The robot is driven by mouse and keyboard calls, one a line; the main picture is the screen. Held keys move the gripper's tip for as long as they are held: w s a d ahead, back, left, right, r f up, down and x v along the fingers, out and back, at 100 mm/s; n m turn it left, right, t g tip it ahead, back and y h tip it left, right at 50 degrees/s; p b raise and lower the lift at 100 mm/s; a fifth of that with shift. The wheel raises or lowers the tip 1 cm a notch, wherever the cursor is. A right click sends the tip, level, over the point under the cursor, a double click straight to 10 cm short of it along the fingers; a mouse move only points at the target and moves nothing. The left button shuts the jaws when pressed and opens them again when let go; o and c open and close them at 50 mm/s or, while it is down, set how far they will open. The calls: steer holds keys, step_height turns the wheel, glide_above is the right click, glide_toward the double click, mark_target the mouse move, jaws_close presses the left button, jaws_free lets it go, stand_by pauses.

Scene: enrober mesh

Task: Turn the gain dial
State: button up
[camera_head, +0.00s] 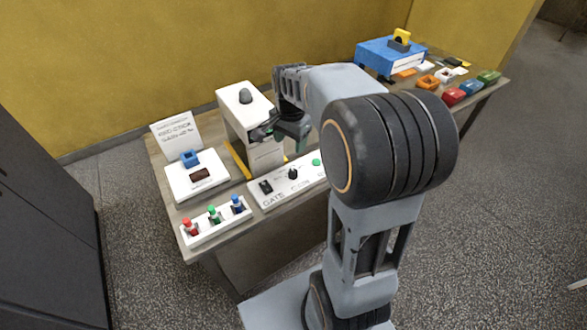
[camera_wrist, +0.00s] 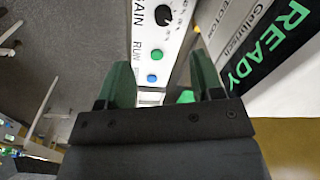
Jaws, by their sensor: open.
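The gain dial (camera_head: 292,174) is a small black knob on a white panel (camera_head: 281,191), between a black switch and a green button. In the wrist view the black dial (camera_wrist: 163,15) shows at the top, beside the partly cut-off lettering "AIN" and a ring of scale marks. My gripper (camera_head: 284,134) is above and behind the panel in the head view, apart from the dial. In the wrist view my gripper (camera_wrist: 163,75) has its two green fingers spread and empty, with the dial beyond the fingertips.
A white machine box (camera_head: 245,112) with a dark knob on top stands close left of my gripper. A black strip reading READY (camera_wrist: 270,45) lies right of the fingers. A rack of coloured plungers (camera_head: 214,218) sits at the table's front left. A blue box (camera_head: 388,56) stands far back.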

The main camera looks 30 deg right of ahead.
mark_target(293, 171)
steer(key=f, duration=0.5)
steer(key=w+d+f+m+p, duration=0.1)
steer(key=f, duration=0.4)
steer(key=w+f+m, duration=0.1)
steer(key=f, duration=0.4)
steer(key=shift+d+f+g, duration=0.15)
steer(key=shift+d+g, duration=0.15)
steer(key=shift+d, duration=0.1)
steer(key=c, duration=0.9)
